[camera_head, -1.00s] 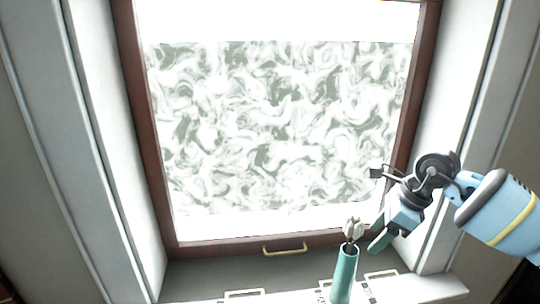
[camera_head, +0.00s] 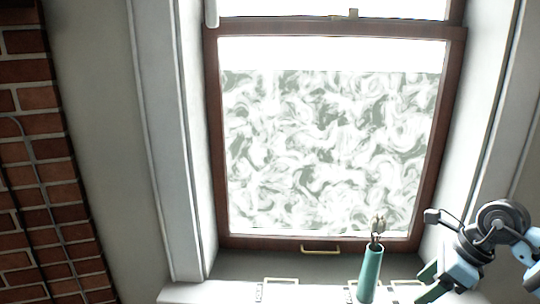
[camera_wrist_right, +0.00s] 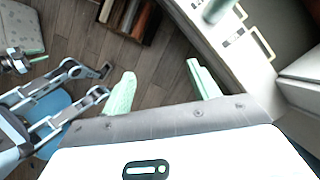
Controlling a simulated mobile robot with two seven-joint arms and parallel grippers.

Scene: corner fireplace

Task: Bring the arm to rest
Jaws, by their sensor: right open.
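My right gripper (camera_head: 432,283) is at the lower right of the head view, beside a teal vase. Its pale green fingers are spread apart with nothing between them, as the right wrist view (camera_wrist_right: 160,88) shows. My right arm is cut off by the right edge of the head view. My left arm does not show in the head view. Grey jointed links and blue parts, which look like my own body, show at the left of the right wrist view; I cannot tell whether they include my left gripper.
The teal vase (camera_head: 370,272) stands upright on the white window sill (camera_head: 215,293), with pale stems in it. A brown-framed window (camera_head: 213,140) rises behind. Brick wall (camera_head: 40,170) is at far left. Wooden floor (camera_wrist_right: 75,45) shows below my right gripper.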

